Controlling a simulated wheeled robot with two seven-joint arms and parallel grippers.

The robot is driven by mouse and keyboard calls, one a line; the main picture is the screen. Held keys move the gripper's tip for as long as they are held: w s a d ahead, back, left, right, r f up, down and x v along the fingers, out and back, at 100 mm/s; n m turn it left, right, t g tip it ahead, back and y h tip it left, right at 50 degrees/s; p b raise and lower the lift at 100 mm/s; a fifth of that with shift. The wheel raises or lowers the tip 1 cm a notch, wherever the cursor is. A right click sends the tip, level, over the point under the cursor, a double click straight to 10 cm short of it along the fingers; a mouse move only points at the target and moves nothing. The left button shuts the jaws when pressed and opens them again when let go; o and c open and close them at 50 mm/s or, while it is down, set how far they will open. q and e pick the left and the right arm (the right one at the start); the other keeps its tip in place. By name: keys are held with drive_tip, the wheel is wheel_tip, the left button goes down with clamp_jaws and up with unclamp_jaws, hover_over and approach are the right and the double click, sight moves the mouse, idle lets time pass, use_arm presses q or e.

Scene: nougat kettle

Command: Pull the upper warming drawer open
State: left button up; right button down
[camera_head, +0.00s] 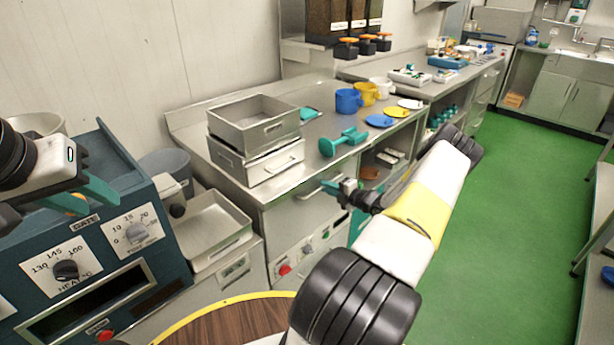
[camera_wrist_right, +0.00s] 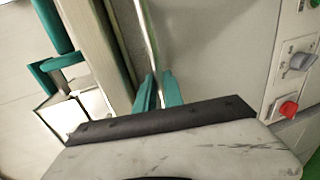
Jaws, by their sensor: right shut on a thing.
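The upper warming drawer (camera_head: 287,217) is a plain grey steel front below the counter top, with a horizontal bar handle (camera_head: 312,191). It looks flush with the cabinet. My right gripper (camera_head: 335,189) is at the right part of this handle. In the right wrist view my gripper's teal fingers (camera_wrist_right: 158,92) are shut on the thin metal bar, beside the grey drawer front (camera_wrist_right: 205,45).
Two stacked steel trays (camera_head: 254,124) and a teal tool (camera_head: 342,142) sit on the counter. A control panel with a red button (camera_head: 284,270) is under the drawer. The blue-green machine (camera_head: 112,207) stands at left. Green floor (camera_head: 500,220) is free at right.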

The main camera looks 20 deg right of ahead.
drive_tip(key=shift+s+d+f, duration=0.1)
drive_tip(key=shift+s, duration=0.05)
drive_tip(key=f+v, duration=0.3)
drive_tip(key=v, duration=1.2)
drive_tip(key=s+f+v, duration=0.1)
drive_tip(key=f+v, duration=0.2)
drive_tip(key=v, duration=1.2)
drive_tip(key=shift+s+d, duration=0.25)
drive_tip(key=shift+s, duration=0.1)
drive_tip(key=c, duration=1.5)
unclamp_jaws()
drive_tip(key=v, duration=0.7)
drive_tip(key=shift+s+d, duration=0.2)
drive_tip(key=shift+s, duration=0.15)
